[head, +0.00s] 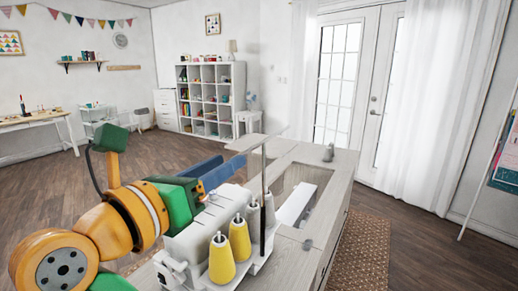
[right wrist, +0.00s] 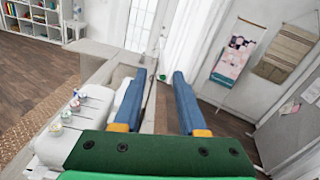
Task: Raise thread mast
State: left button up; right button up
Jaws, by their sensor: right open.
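The white overlock machine (head: 196,232) stands on the cabinet, with yellow thread cones (head: 221,260) and pale cones along its right side. The thread mast (head: 263,178) is a thin upright rod, dark low down and grey above, rising among the cones. My right gripper (head: 222,168) is in front of the mast's left side, above and behind the machine in the picture. The machine (right wrist: 88,122) and several spool tops (right wrist: 75,105) lie left of the fingers there. My left gripper is not visible.
The pale wood cabinet (head: 338,170) has an open recess right of the machine. A small grey object (head: 328,153) stands at its far corner. A patterned rug (head: 362,245) lies right of the cabinet. The wood floor beyond is clear.

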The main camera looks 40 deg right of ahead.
aim_at(263, 142)
jog(key=p+x, duration=0.1)
jog(key=x, duration=0.6)
jog(key=shift+d+p, duration=0.35)
jog(key=shift+d, duration=0.05)
jog(key=shift+a, duration=0.15)
jog(key=shift+s, duration=0.1)
grip_shut()
dwell(0.6)
